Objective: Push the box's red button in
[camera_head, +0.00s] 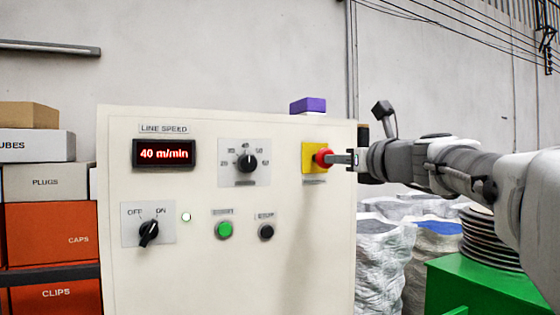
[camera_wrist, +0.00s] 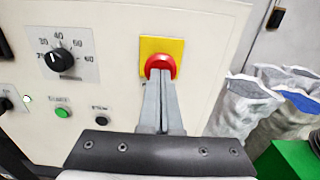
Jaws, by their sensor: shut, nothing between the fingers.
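The red button (camera_head: 322,158) is a round mushroom head on a yellow square plate (camera_head: 308,150), at the upper right of the cream control box (camera_head: 185,270). In the wrist view the red button (camera_wrist: 160,65) is at top centre, on its yellow plate (camera_wrist: 172,44). My gripper (camera_head: 332,159) comes in from the right with its fingers together and empty. Its fingertips (camera_wrist: 161,72) are at the button's face and overlap its lower part in the wrist view. I cannot tell whether they touch it or how far in the button sits.
The box also carries a lit "40 m/min" display (camera_head: 164,153), a speed dial (camera_head: 246,162), an OFF/ON switch (camera_head: 148,232), a green button (camera_head: 224,230) and a black button (camera_head: 266,232). White sacks (camera_head: 385,260) and a green stand (camera_head: 480,290) are at the right.

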